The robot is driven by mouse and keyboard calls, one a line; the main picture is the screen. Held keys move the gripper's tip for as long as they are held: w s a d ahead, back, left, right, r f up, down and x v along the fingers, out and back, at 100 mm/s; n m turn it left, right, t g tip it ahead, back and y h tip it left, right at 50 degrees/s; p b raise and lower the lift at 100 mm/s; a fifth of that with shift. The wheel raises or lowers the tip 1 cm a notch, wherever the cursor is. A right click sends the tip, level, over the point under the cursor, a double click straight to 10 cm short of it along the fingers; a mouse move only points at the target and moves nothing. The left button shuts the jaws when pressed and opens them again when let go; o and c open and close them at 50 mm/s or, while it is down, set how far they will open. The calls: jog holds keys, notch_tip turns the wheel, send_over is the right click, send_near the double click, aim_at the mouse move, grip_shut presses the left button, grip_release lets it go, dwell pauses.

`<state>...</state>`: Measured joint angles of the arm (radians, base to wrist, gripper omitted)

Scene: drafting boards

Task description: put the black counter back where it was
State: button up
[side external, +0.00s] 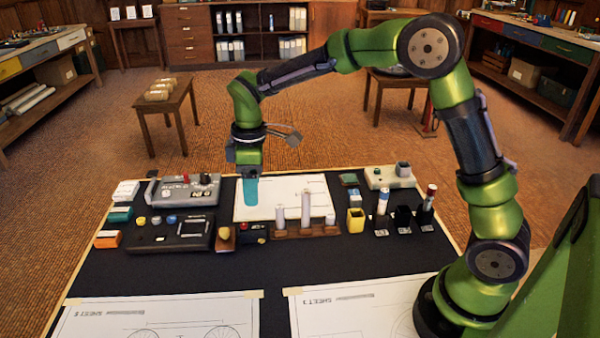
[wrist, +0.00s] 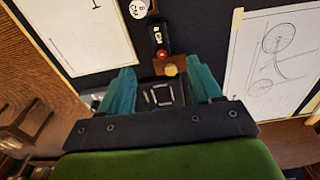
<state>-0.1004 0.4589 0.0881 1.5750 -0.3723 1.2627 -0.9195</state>
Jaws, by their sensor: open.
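My gripper (side external: 250,192) has teal fingers and points down above the back edge of the black board, near the drawing sheet. In the wrist view my gripper (wrist: 163,72) has its fingers apart, with nothing seen held between them. A dark panel with a pale square outline (side external: 194,228) stands at the left; several small round pieces, among them a yellow one (side external: 141,220) and a blue one (side external: 171,219), sit on or near it. In the wrist view a pale outline (wrist: 163,95) shows between the fingers. I cannot pick out the black counter with certainty in either view.
A grey console (side external: 185,188) stands behind the panel. A wooden rack with pale cylinders (side external: 306,210), a yellow cup (side external: 356,220) and black holders (side external: 403,217) stand to the right. Two drawing sheets, one at left (side external: 155,318), lie in front; the dark surface between is clear.

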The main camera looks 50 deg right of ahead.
jog(key=s+d+r+m+t+y, duration=0.1)
jog(key=s+d+r+m+t, duration=0.3)
jog(key=s+r, duration=0.5)
jog(key=s+r+m+t, duration=0.1)
jog(key=s+m+t, duration=0.1)
jog(key=s+m, duration=0.6)
jog(key=s, duration=0.4)
jog(key=shift+s+d+r+m+t+y, duration=0.25)
jog(key=shift+s+d+m+t+y, duration=0.05)
jog(key=shift+d+t+y, duration=0.1)
